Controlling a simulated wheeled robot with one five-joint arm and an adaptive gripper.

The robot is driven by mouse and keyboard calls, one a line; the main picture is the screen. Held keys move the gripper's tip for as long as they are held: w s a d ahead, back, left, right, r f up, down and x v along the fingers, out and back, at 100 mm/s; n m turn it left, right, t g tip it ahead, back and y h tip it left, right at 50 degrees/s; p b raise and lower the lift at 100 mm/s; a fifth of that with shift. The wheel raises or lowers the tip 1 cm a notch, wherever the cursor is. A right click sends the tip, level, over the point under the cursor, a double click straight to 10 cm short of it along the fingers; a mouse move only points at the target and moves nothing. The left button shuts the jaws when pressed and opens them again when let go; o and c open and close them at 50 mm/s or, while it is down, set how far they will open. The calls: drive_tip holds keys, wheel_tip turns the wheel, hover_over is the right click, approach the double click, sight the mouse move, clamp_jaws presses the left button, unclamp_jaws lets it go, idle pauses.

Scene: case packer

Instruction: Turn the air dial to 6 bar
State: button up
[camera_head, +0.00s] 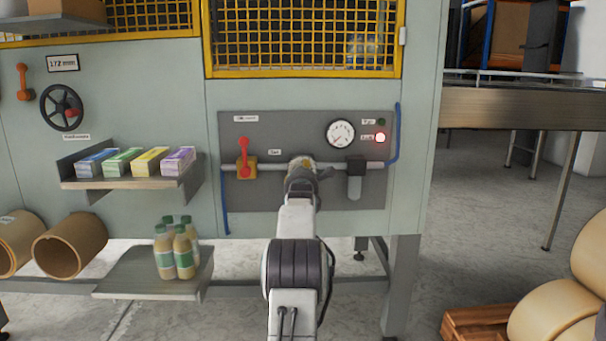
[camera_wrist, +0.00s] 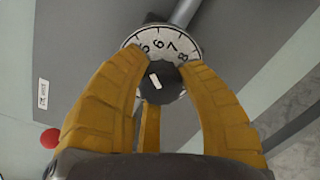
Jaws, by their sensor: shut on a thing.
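The air dial (camera_wrist: 160,43) has a pale ring with the numbers 5, 6, 7 and 8 showing and a dark knob (camera_wrist: 170,92) with a white mark. The mark lies at a slant; its upper end leans toward the 5 and 6 side, though its exact reading is unclear. My gripper (camera_wrist: 160,76) has its yellow fingers shut around the knob. In the head view my gripper (camera_head: 302,166) is at the pipe on the grey panel, and my wrist hides most of the dial. A round gauge (camera_head: 341,133) sits up and right, its needle toward lower left.
A red-handled valve (camera_head: 244,160) is left of the dial on the pipe. A filter bowl (camera_head: 355,178) hangs close to the right. A red lamp (camera_head: 380,137) is lit. A shelf (camera_head: 130,183) with coloured boxes sticks out at left.

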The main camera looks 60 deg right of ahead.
drive_tip(key=shift+r, duration=0.1)
drive_tip(key=shift+c, duration=0.9)
drive_tip(key=shift+m+p, duration=0.35)
drive_tip(key=shift+m, duration=0.45)
drive_tip(key=o, duration=1.2)
drive_tip(key=shift+v, duration=5.95)
